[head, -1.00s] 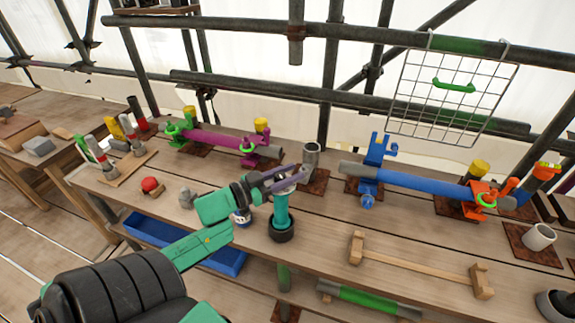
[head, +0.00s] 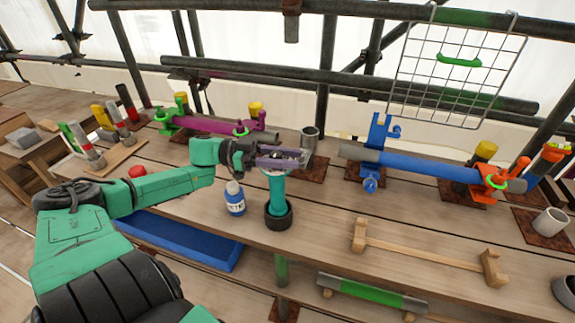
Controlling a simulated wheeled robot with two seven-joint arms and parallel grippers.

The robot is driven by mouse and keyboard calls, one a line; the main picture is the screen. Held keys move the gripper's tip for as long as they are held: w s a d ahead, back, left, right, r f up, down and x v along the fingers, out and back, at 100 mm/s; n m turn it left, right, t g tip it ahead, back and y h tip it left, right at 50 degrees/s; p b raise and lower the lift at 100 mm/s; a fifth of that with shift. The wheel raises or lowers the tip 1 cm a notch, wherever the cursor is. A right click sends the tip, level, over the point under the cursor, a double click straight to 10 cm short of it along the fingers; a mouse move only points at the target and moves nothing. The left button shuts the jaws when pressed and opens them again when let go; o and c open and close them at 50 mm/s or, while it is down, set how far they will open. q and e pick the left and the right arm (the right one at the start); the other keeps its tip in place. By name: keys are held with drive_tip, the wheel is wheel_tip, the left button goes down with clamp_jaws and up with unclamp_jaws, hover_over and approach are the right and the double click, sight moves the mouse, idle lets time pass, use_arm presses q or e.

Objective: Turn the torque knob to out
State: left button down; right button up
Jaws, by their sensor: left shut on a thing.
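A teal upright cylinder (head: 277,188) stands in a black round base (head: 278,217) near the front edge of the bench. My left gripper (head: 293,158) comes in from the left and is at the cylinder's top, its jaws shut around the small grey part there. The fingers hide most of that part, so I cannot make out a torque knob or any mark for out. My right gripper is not in view.
A small blue-and-white bottle (head: 235,198) stands just left of the black base. A grey open tube (head: 309,140) stands behind the gripper. A blue clamped pipe (head: 420,168) lies to the right, behind a wooden cradle (head: 425,254). A blue tray (head: 180,240) is below the bench's front edge.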

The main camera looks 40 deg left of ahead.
use_arm(q)
drive_tip(key=shift+f+g, duration=0.1)
drive_tip(key=shift+g, duration=0.2)
drive_tip(key=c, duration=0.5)
unclamp_jaws()
